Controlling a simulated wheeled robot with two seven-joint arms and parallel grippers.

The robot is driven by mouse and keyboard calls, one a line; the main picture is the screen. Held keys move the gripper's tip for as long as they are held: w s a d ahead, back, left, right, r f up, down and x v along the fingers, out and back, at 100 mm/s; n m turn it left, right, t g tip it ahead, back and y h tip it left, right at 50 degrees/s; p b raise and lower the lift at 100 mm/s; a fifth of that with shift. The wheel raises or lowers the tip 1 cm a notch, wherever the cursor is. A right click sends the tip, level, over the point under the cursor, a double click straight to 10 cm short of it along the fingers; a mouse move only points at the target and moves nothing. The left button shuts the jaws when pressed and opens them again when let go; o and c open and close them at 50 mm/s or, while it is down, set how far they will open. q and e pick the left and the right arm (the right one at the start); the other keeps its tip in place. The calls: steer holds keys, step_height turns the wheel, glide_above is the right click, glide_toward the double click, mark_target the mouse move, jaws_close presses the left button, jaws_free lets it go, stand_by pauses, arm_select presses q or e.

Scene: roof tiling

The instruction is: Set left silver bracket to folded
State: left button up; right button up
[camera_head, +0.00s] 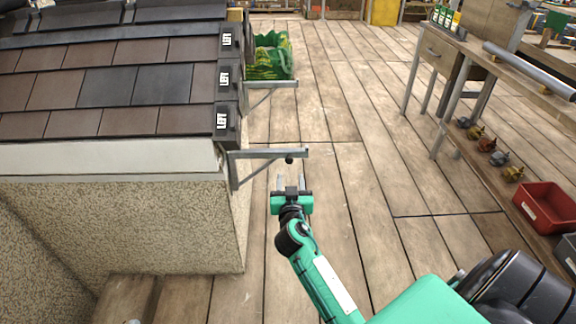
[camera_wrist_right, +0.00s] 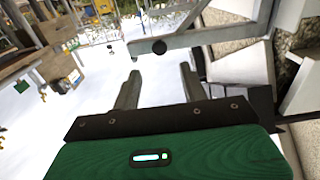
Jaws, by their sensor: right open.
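A near silver bracket (camera_head: 268,154) stands out level from the wall end beside the tiled roof, with a diagonal brace under it and a dark knob near its outer end. A second silver bracket (camera_head: 270,84) stands out farther back on the same side. I cannot tell for certain which one is the left bracket. My right gripper (camera_head: 291,180) is open and empty, just on the near side of the near bracket. In the right wrist view the near bracket's bar (camera_wrist_right: 205,36) and knob lie just beyond the open fingers (camera_wrist_right: 158,75), apparently not touching. My left gripper is out of view.
A workbench (camera_head: 510,62) and red bin (camera_head: 546,207) are at right. The plank floor (camera_head: 350,120) between is clear.

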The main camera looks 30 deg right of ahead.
mark_target(289, 161)
steer(key=x, duration=0.7)
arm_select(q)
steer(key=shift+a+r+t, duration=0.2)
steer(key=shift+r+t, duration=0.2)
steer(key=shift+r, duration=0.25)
arm_select(e)
steer(key=shift+w+d, duration=0.15)
steer(key=shift+w, duration=0.15)
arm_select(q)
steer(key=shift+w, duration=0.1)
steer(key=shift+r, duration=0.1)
arm_select(e)
jaws_close()
